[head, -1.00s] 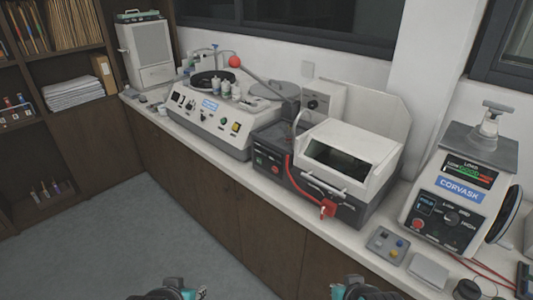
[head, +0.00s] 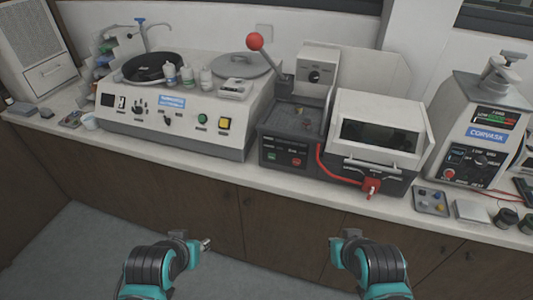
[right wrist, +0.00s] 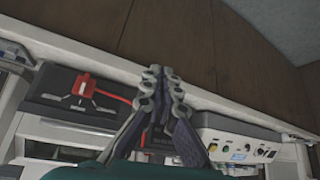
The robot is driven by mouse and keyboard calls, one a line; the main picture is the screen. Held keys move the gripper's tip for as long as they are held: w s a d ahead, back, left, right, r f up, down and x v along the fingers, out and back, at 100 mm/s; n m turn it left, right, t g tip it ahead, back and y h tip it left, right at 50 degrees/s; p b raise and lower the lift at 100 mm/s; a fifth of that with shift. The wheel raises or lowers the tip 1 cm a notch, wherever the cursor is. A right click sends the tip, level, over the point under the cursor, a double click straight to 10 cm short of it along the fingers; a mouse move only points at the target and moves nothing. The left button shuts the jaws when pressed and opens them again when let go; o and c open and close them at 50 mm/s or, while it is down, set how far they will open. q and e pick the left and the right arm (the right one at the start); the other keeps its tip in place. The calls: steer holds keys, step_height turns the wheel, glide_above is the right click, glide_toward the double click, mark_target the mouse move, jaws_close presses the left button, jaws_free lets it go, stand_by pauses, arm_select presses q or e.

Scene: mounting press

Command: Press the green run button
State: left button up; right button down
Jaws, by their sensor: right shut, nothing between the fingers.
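A small green button (head: 272,161) sits on the dark front panel of the middle machine (head: 290,122), beside a red button (head: 297,162). Another green button (head: 202,118) is on the white machine at left, beside a yellow one (head: 225,123). Their labels are too small to read. My left gripper (head: 205,244) is low in front of the cabinets, apart from the machines; its finger opening is unclear. My right gripper (right wrist: 160,73) is shut and empty in the right wrist view. In the head view its arm is low at right of centre, away from the counter.
A small button box (head: 431,201) and the Corvask unit (head: 484,135) stand to the right. The floor before the cabinets is clear.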

mark_target(272, 156)
steer(key=shift+d, duration=0.1)
steer(key=w+a+f+m+t+y, duration=0.2)
steer(key=w+a+m+t+y, duration=0.2)
steer(key=w+a+m, duration=1.3)
steer(key=w+a+t, duration=0.1)
steer(key=w+a, duration=0.1)
steer(key=w, duration=0.3)
steer(key=shift+w+f+y+p, duration=0.2)
steer(key=shift+f+y+p, duration=0.2)
steer(key=shift+w, duration=0.1)
steer(key=shift+w+d, duration=0.45)
steer(key=shift+w, duration=0.9)
steer(key=shift+w+d, duration=0.45)
steer(key=shift+w, duration=0.95)
steer(key=shift+w+d, duration=0.45)
steer(key=shift+w, duration=0.9)
steer(key=shift+w, duration=0.1)
